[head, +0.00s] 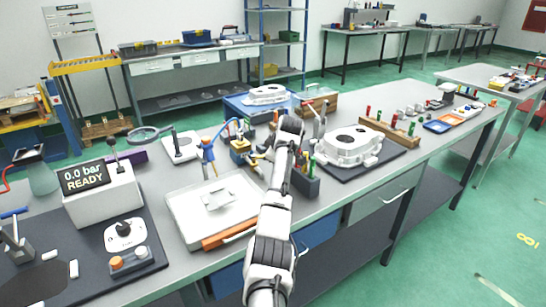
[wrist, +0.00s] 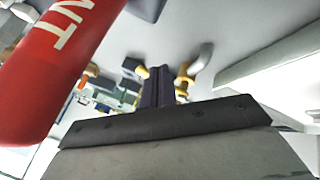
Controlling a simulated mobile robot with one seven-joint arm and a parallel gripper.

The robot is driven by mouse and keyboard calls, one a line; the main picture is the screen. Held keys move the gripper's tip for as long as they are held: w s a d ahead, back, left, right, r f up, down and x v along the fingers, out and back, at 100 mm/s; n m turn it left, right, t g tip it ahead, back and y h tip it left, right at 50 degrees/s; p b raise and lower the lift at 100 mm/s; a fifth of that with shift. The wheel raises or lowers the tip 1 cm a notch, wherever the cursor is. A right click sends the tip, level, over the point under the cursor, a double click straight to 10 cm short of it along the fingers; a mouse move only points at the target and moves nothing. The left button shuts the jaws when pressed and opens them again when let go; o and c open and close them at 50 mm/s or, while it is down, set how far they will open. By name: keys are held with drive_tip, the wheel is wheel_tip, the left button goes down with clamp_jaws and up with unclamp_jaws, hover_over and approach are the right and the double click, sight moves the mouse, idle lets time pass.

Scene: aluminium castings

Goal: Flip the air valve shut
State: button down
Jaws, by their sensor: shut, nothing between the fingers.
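What looks like the air valve is a small yellow and blue fitting (head: 239,146) on the bench, left of my gripper in the head view, with a hose by it. In the wrist view, yellow parts with a grey lever-like end (wrist: 184,80) show just beyond my gripper (wrist: 158,72). I cannot tell the lever's position or whether the fingers touch it. My gripper's dark fingers are closed together with nothing between them. In the head view, my arm hides part of the area around the fingers.
A red cylinder lettered "NT" (wrist: 55,65) is very close at left in the wrist view. A dark holder with coloured pens (head: 305,184) stands right of my arm. A white casting (head: 346,146) lies further right, and a white tray (head: 188,222) at left.

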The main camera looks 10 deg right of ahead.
drive_tip(key=b+v, duration=0.3)
drive_tip(key=v, duration=1.1)
drive_tip(key=shift+w+a, duration=0.1)
